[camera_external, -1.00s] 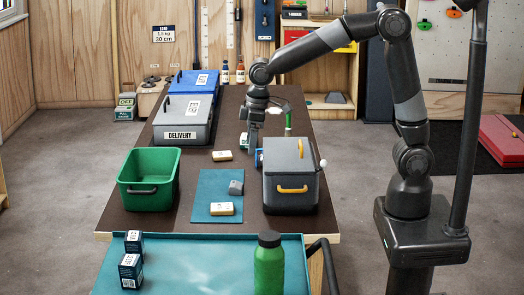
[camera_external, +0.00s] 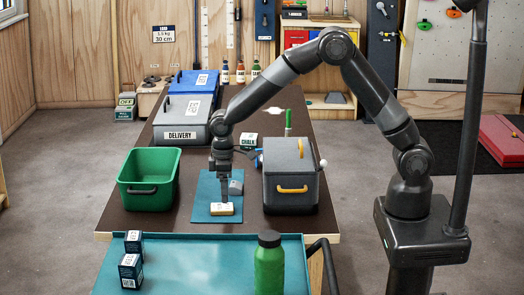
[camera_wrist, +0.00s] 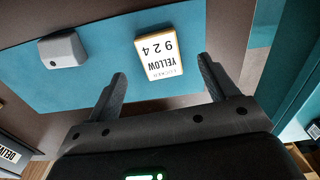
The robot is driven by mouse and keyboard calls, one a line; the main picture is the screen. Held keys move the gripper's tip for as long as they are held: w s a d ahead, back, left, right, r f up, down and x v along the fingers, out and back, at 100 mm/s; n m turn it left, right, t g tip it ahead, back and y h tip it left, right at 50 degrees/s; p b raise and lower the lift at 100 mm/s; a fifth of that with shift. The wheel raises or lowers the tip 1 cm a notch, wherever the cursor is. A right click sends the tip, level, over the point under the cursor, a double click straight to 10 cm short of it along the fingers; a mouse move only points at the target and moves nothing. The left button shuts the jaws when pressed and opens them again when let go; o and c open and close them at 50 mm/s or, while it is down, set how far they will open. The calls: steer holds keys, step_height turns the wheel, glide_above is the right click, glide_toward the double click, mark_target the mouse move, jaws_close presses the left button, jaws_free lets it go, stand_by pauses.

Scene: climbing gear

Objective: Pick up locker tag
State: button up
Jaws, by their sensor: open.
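The locker tag (camera_external: 222,209) is a small pale block with a yellow edge, lying flat on the teal mat (camera_external: 203,190). In the wrist view the tag (camera_wrist: 166,52) reads "LOCKER YELLOW 924" upside down. My gripper (camera_external: 224,197) points down just above the tag in the external view. In the wrist view its two fingers are spread wide, one to either side of the tag, with nothing held. The tag looks apart from both fingers; the exact height gap is unclear.
A grey block (camera_external: 236,187) lies beside the tag on the mat. A green bin (camera_external: 148,194) stands left, a grey box with yellow handle (camera_external: 290,172) right. The delivery box (camera_external: 183,122), chalk box (camera_external: 248,141) and green marker (camera_external: 288,124) are farther back.

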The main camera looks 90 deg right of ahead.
mark_target(225, 206)
step_height(225, 206, down, 5)
steer(key=shift+s+d+f, duration=0.1)
steer(key=shift+f, duration=0.1)
steer(key=c, duration=1.1)
